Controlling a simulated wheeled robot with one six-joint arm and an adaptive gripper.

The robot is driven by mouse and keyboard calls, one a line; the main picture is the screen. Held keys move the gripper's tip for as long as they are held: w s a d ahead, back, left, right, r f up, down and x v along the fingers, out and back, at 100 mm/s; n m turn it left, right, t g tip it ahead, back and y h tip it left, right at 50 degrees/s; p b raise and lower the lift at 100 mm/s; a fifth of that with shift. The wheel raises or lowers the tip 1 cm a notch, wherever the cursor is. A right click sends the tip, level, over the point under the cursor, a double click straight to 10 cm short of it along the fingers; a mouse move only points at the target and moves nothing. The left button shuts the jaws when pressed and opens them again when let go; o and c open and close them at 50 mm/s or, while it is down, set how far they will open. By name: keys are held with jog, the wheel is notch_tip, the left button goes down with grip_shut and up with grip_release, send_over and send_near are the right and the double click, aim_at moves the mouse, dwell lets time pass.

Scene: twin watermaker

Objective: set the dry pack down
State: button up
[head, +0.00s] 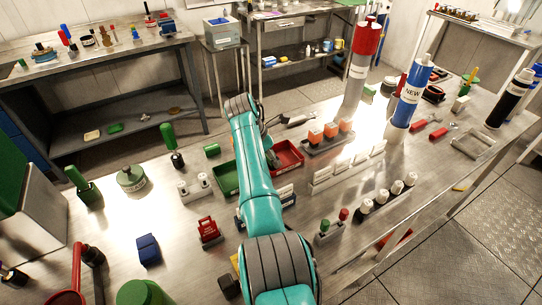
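My teal arm reaches from the bottom middle of the head view over the workbench (330,260). Its forearm folds down at the far end, and my gripper is hidden behind the arm. I cannot see whether it holds anything. I cannot pick out the dry pack with certainty; it may be hidden behind the arm too. A green tray (228,180) and a red tray (298,160) lie on either side of the arm, both partly covered by it.
A red tagged block (209,232) and a blue block (148,250) stand left of the arm. Orange-topped items (330,132), a white rack (345,172) and tall cylinders marked NEW (411,94) stand to the right. Bare metal shows around (180,225).

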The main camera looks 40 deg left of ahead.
jog(key=shift+f, duration=0.15)
jog(key=o, duration=0.9)
jog(key=shift+c, duration=0.2)
jog(key=v, duration=1.2)
